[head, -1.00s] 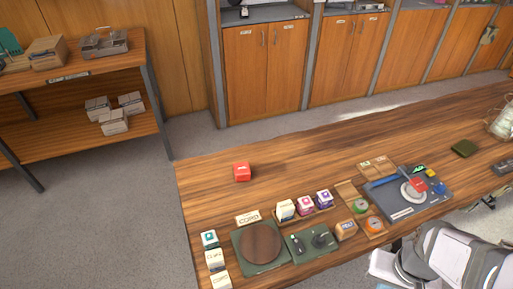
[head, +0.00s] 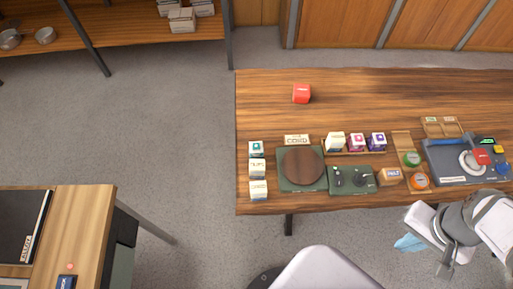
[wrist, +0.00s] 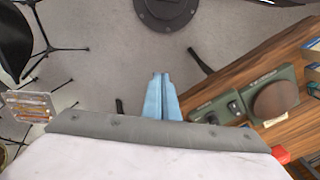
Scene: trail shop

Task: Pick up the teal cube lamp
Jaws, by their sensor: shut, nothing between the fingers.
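In the head view, a small white cube with a teal mark on its face (head: 256,148) stands at the left end of the long wooden table, at the top of a short column of pale blocks. It looks like the teal cube lamp. My gripper (wrist: 163,97) shows in the wrist view as two pale blue fingers, shut together with nothing between them. In the head view its blue tip shows at the lower right, off the table's front edge and far right of the teal-marked cube. I cannot make out that cube in the wrist view.
Beside the cube stand a green base with a round brown plate (head: 302,167) and a green control panel (head: 352,179). Magenta (head: 357,141) and purple (head: 376,140) cubes stand behind the panel. A red cube (head: 301,93) sits farther back, with clear tabletop around it.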

